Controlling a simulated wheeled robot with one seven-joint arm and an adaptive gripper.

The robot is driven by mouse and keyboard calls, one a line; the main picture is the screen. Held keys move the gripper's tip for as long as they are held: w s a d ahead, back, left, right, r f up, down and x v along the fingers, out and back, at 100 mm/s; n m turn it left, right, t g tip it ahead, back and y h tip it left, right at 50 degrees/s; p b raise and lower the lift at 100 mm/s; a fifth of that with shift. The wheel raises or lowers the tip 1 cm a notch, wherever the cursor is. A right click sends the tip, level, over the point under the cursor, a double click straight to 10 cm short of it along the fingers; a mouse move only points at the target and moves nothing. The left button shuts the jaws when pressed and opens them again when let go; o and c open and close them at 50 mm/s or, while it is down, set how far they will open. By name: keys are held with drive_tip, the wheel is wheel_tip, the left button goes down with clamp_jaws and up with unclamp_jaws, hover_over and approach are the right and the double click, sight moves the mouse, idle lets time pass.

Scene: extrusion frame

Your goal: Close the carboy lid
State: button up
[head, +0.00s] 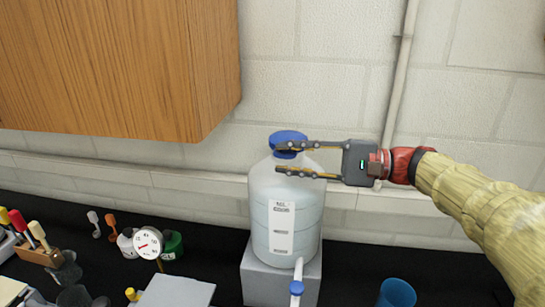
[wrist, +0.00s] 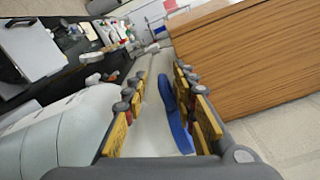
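The carboy (head: 262,200) is a large translucent whitish bottle with a white label, upright on a grey block. Its blue lid (head: 290,136) is at the top, looks slightly tilted, and shows a bit of blue below my upper finger. My gripper (head: 278,159) comes in from the right, open, with one finger across the lid area and the other lower, in front of the carboy's shoulder. In the wrist view the lid (wrist: 174,112) is a blue strip between the spread fingers, closer to the right one. The carboy (wrist: 60,135) is at lower left. Contact with the lid is unclear.
A wooden cabinet (head: 120,60) hangs at upper left, and a pipe (head: 400,90) runs down the wall at right. A blue cup (head: 397,293) stands at lower right. A white spout with a blue end (head: 296,287) sticks out at the carboy's base. Tools and a dial gauge (head: 148,243) are at left.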

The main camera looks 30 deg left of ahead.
drive_tip(key=v, duration=0.7)
drive_tip(key=shift+d, duration=0.35)
drive_tip(key=shift+f, duration=0.1)
